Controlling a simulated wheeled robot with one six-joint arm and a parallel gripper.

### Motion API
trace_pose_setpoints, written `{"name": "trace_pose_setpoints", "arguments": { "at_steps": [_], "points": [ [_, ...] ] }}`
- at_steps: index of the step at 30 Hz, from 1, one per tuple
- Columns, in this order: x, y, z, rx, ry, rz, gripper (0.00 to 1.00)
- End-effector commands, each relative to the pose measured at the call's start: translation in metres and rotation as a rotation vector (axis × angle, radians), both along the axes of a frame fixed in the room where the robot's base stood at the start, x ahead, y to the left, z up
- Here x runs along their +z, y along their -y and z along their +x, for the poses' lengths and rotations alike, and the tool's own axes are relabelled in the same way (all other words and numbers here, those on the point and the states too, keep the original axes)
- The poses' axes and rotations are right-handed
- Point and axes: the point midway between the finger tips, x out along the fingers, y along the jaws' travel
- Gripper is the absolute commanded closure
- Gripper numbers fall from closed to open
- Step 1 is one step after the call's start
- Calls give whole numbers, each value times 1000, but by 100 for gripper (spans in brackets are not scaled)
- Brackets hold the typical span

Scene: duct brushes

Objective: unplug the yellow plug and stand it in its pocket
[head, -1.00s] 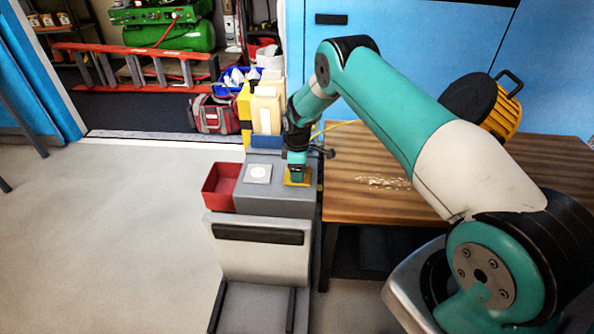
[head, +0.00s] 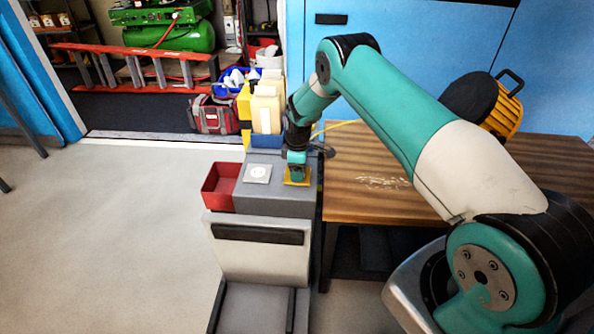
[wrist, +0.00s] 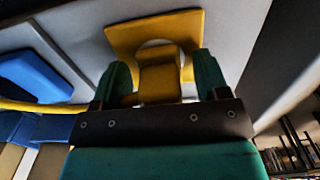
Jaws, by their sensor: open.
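The yellow plug (wrist: 160,78) is between my gripper's two green fingers in the wrist view, in front of a yellow square plate (wrist: 120,38) with a pale round opening. The plate also shows on the grey cart top in the head view (head: 288,182). My gripper (wrist: 157,85) is open, with one finger on each side of the plug; contact cannot be told. How deep the plug sits in the opening is hidden. A yellow cord (wrist: 35,105) runs off to the left. A white socket plate (head: 257,173) lies left of my gripper, with nothing in it.
A red bin (head: 219,186) hangs on the cart's left side. Beige and yellow boxes (head: 266,108) stand behind on the cart. A wooden table (head: 440,195) with a yellow-and-black machine (head: 500,108) is close on the right. The floor at left is clear.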

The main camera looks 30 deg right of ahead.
Motion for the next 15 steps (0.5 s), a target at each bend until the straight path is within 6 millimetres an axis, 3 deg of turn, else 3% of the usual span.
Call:
{"name": "trace_pose_setpoints", "arguments": {
  "at_steps": [2,3,11,15],
  "points": [
    [0,0,0,0,0,0,32],
    [0,0,0,0,0,0,36],
    [0,0,0,0,0,0,96],
    [2,0,0,0,0,0,100]
  ]
}}
